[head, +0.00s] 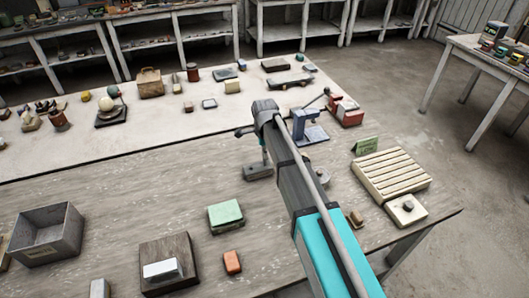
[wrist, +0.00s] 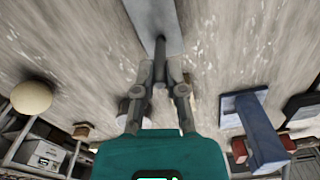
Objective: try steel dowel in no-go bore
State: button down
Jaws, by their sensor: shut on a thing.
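My gripper (head: 265,151) points down over the table, its fingers shut on the steel dowel. In the wrist view the dowel (wrist: 160,48) is a dark grey pin between the fingertips (wrist: 160,77), its far end over a flat grey gauge block (wrist: 153,14). In the head view that block (head: 258,173) lies right below the fingers, and the dowel is mostly hidden by them. The dowel looks upright. I cannot tell whether its tip is above the block, touching it or in a bore. No bore mouth or marking is legible.
A blue press (head: 308,128) and a red device (head: 345,110) stand behind right. A slatted tray (head: 392,175), a green sign (head: 366,146) and a pale block with a dark knob (head: 407,211) are at right. A green block (head: 225,216) and an orange block (head: 232,262) lie in front.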

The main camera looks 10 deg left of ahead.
jog(key=shift+f+b, duration=0.45)
dwell(0.8)
jog(key=shift+r+p, duration=0.45)
jog(key=shift+p, duration=0.05)
jog(key=shift+w, duration=0.1)
dwell(0.8)
jog(key=shift+f+b, duration=0.5)
jog(key=shift+b, duration=0.05)
dwell(1.1)
jog(key=shift+r+p, duration=0.3)
jog(key=shift+p, duration=0.05)
dwell(2.9)
jog(key=shift+r+p, duration=0.45)
jog(key=shift+r, duration=0.05)
